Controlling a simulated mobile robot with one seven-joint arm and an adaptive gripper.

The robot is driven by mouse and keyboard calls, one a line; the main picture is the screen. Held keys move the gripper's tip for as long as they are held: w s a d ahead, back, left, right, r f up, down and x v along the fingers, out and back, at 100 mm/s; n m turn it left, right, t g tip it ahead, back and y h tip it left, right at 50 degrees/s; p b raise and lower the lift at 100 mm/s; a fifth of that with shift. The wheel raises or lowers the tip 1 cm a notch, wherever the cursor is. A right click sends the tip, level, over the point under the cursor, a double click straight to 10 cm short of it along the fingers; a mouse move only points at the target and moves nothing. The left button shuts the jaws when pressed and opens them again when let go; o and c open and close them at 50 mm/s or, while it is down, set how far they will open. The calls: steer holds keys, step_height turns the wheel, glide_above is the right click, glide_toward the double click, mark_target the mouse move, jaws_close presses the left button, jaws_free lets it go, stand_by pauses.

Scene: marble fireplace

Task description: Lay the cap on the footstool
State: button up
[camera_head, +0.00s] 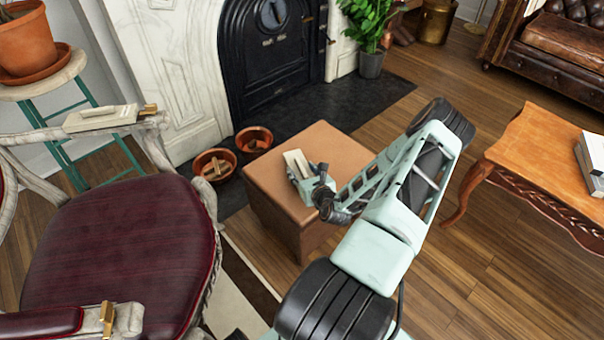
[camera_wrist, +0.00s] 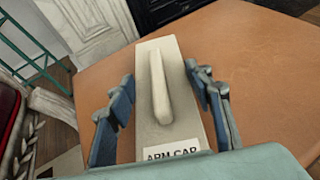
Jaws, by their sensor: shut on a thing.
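The cap (camera_wrist: 150,105) is a pale beige flat block with a raised ridge along its middle and a label reading "ARM CAP". My gripper (camera_wrist: 160,78) is shut on it, with blue-grey fingers along both sides. In the head view the cap (camera_head: 295,162) shows pale at the end of my gripper (camera_head: 300,172). The footstool (camera_head: 325,140) is a brown leather box, and it fills much of the wrist view (camera_wrist: 252,55). The cap is over the footstool's top, near its middle. I cannot tell whether it touches the leather.
A dark red armchair (camera_head: 115,240) stands left of the footstool, with a similar pale cap (camera_head: 98,118) on its far arm. Two terracotta pots (camera_head: 214,165) sit by the black fireplace (camera_head: 270,50). A wooden table (camera_head: 540,150) is at the right. The footstool's top around the cap looks clear.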

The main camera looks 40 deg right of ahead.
steer(key=shift+f, duration=0.15)
steer(key=o, duration=1.2)
steer(key=shift+c, duration=0.2)
steer(key=shift+s+r, duration=0.1)
steer(key=shift+r, duration=0.1)
steer(key=p+v, duration=0.4)
steer(key=v, duration=0.7)
steer(key=shift+s+a+r, duration=0.15)
steer(key=shift+s+a, duration=0.05)
steer(key=shift+s, duration=0.15)
